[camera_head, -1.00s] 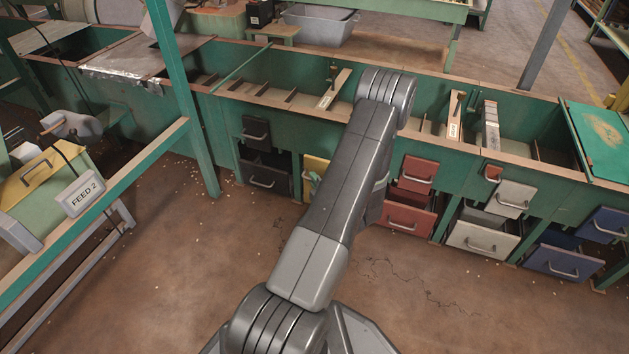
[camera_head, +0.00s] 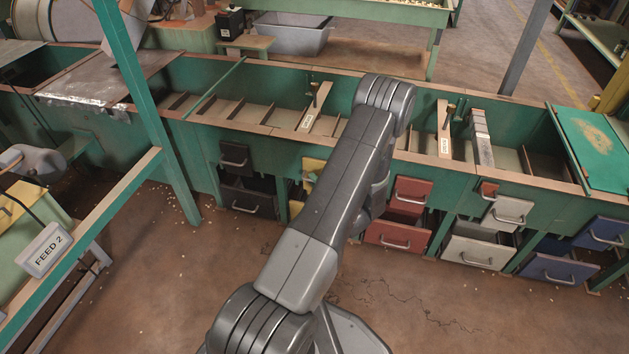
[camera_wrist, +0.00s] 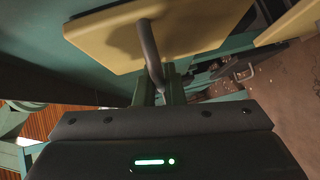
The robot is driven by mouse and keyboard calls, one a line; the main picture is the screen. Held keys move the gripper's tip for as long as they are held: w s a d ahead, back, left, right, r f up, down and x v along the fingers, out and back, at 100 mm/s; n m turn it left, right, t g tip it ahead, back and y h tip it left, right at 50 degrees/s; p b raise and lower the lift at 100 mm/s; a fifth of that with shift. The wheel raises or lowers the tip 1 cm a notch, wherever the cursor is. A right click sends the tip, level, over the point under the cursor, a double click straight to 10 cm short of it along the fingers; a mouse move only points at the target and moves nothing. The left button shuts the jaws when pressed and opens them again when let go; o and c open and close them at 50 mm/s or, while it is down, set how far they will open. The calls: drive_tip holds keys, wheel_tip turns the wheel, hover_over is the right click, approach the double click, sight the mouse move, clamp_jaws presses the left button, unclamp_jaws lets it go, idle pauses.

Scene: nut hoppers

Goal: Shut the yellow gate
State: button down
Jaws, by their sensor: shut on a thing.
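The yellow gate (camera_wrist: 185,35) fills the upper middle of the wrist view as a tilted flat panel with a grey bar handle (camera_wrist: 148,42). My gripper (camera_wrist: 161,90) is shut on this handle, with its fingers around the handle's lower end. In the head view only a small part of the yellow gate (camera_head: 313,164) shows, left of my arm on the green trough's front. My arm hides the rest there. I cannot tell how much of the opening the gate covers.
A black gate (camera_head: 234,156) sits to the left and a red gate (camera_head: 411,189) to the right, with pulled-out bins below. A green post (camera_head: 150,110) and the FEED 2 sign (camera_head: 45,249) stand left. The floor in front is open.

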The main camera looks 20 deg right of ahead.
drive_tip(key=shift+w+d+r, duration=0.1)
drive_tip(key=shift+w+d, duration=0.05)
drive_tip(key=shift+d, duration=0.05)
drive_tip(key=c, duration=1.5)
unclamp_jaws()
drive_tip(key=p+v, duration=0.4)
drive_tip(key=v, duration=0.9)
drive_tip(key=shift+s+a, duration=0.1)
drive_tip(key=shift+s, duration=0.3)
drive_tip(key=shift+w, duration=0.1)
